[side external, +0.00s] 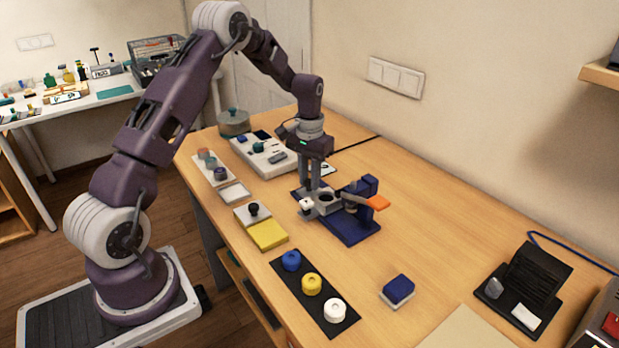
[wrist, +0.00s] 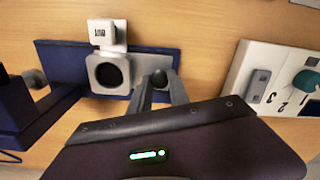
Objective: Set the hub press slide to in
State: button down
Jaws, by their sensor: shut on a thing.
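The hub press has a dark blue base (side external: 348,229), also in the wrist view (wrist: 62,62), and an orange lever (side external: 379,202). Its grey slide plate (wrist: 110,74) has a round dark hole and sits across the base. My gripper (side external: 309,186) points down at the slide. In the wrist view its fingers (wrist: 160,88) are closed around a round grey knob (wrist: 158,77) beside the holed plate.
A yellow block (side external: 268,235), a black mat (side external: 314,292) with blue, yellow and white round parts, and a blue block (side external: 397,290) are nearer the front.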

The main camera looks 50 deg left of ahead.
aim_at(333, 200)
dwell(0.3)
jog(key=d, duration=0.9)
jog(key=shift+d, duration=0.2)
jog(key=c, duration=1.4)
grip_release()
jog(key=shift+d, duration=0.1)
jog(key=shift+o, duration=0.8)
jog(key=shift+r, duration=0.1)
notch_tip(333, 200, up, 6)
jog(key=shift+r, duration=0.5)
